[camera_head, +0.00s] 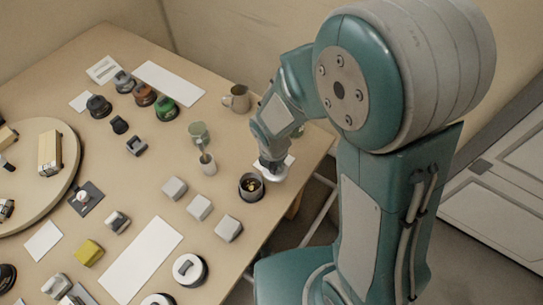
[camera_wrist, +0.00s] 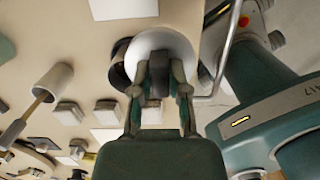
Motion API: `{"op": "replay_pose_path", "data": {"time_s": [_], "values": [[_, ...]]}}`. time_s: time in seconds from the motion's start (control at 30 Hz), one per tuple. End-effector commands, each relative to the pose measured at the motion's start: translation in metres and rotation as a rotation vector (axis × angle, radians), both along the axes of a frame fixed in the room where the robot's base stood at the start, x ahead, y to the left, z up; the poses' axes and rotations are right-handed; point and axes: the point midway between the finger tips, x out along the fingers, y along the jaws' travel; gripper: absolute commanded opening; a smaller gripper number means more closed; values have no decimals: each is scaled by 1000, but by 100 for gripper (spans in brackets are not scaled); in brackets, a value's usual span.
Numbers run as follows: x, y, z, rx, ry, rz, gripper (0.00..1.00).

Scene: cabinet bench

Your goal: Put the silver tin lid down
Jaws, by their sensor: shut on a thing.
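The silver tin lid (camera_head: 277,176) is a pale round disc under my gripper (camera_head: 270,164) near the table's right edge. A dark open tin (camera_head: 251,195) with yellowish things inside stands just left of the lid. In the wrist view the tin (camera_wrist: 118,64) is partly covered by the lid. A white card (camera_head: 289,161) lies on the table behind my gripper. The gap between lid and table is unclear.
Grey blocks (camera_head: 199,207) lie left of and in front of the tin. The table edge (camera_head: 303,183) is close on the right. A bare strip lies behind the tin.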

Motion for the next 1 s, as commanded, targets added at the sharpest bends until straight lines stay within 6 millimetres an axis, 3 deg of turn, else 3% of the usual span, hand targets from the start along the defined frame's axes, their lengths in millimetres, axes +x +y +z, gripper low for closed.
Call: {"op": "replay_pose_path", "data": {"time_s": [0.2,0.5,0.73,0.9,1.0], "values": [[43,0,-21,3,2,-2,0],[76,7,-63,-2,1,0,0],[89,7,-80,1,1,-1,0],[87,5,-103,1,1,-1,0],[88,6,-107,2,-2,0,0]]}}
